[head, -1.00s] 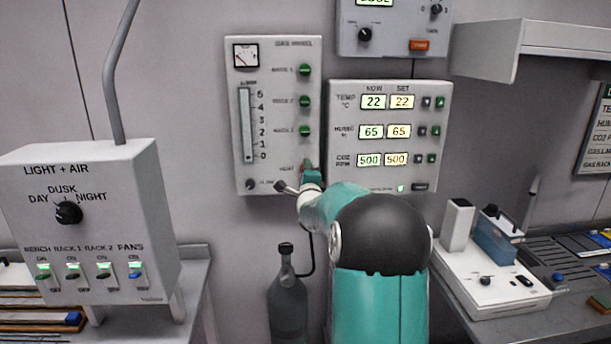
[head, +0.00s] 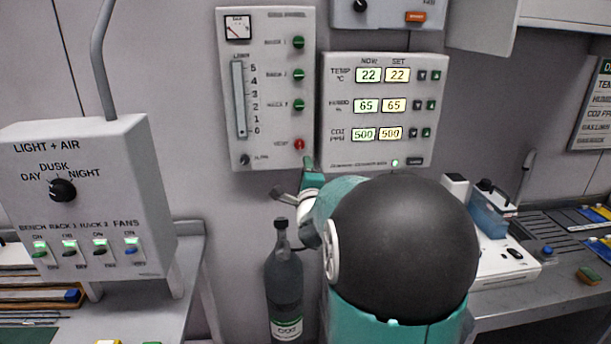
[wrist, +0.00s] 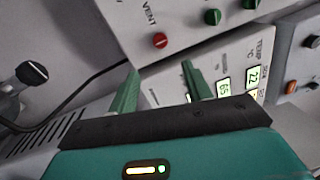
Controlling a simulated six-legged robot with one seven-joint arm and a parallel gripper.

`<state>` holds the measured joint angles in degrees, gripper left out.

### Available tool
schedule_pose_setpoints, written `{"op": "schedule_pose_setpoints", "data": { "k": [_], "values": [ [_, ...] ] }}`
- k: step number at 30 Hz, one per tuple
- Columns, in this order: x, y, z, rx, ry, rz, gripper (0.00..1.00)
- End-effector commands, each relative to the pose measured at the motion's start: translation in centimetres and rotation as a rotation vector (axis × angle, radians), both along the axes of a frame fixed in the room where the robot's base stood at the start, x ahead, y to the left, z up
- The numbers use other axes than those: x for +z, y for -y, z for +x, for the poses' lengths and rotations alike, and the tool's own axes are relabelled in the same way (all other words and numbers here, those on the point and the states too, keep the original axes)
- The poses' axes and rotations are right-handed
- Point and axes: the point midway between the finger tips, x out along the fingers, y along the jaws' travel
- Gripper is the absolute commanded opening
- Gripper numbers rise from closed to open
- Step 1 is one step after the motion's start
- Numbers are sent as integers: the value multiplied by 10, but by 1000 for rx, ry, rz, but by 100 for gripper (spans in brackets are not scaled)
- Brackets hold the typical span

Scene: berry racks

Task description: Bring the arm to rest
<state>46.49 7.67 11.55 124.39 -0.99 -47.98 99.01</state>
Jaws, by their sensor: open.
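My gripper (wrist: 161,82) is open in the wrist view, with two green fingers apart and nothing between them. The fingers point toward the wall panels. In the head view my gripper (head: 311,168) is mostly hidden by my arm, and a green finger shows just below the gas panel (head: 268,150). The red vent knob (head: 299,144) is just above it, apart from the fingers. The vent knob also shows in the wrist view (wrist: 160,41), beyond the fingers.
The temperature and CO2 display panel (head: 378,105) is close to the right of my gripper. A dark gas bottle (head: 284,285) stands below it. A light and air box (head: 100,200) is at left. A bench (head: 535,270) with instruments is at right.

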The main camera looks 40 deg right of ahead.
Motion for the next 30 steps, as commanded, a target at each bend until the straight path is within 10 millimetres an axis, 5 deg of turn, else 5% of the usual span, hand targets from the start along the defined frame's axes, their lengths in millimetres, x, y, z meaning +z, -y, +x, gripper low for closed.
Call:
{"op": "schedule_pose_setpoints", "data": {
  "k": [20, 23, 30],
  "values": [
    [0, -7, -1, 6, -17, -10, 49],
    [2, -28, 2, 31, -103, -51, 49],
    [-2, -138, -7, 212, -566, -321, 49]
  ]
}}
